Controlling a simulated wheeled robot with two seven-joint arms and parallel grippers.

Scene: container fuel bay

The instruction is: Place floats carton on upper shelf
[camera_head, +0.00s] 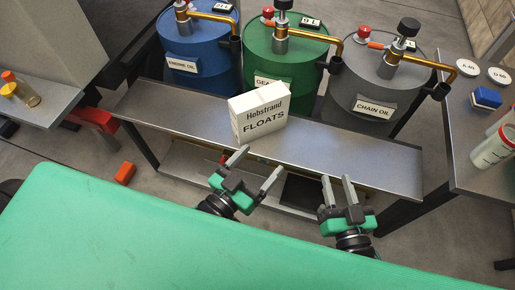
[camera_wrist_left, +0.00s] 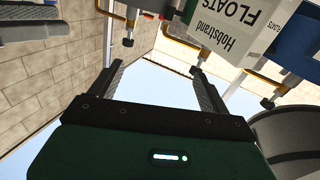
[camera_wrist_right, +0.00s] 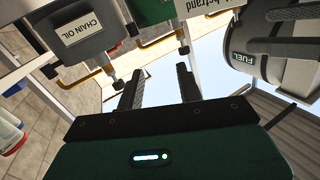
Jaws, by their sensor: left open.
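The white floats carton (camera_head: 259,115), lettered "Hobstrand FLOATS", stands upright on the upper metal shelf (camera_head: 345,154), left of its middle and in front of the green drum. It also shows upside down at the upper right of the left wrist view (camera_wrist_left: 225,32). My left gripper (camera_head: 261,161) is open and empty in front of the shelf, just below the carton and apart from it. My right gripper (camera_head: 337,180) is open and empty, further right before the shelf's front edge. A corner of the carton shows in the right wrist view (camera_wrist_right: 205,6).
Blue (camera_head: 195,55), green (camera_head: 284,60) and grey (camera_head: 370,95) drums with brass taps stand behind the shelf. A lower shelf (camera_head: 190,171) runs beneath. A green surface (camera_head: 150,235) fills the foreground. Side tables hold jars (camera_head: 490,148). The upper shelf's right part is clear.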

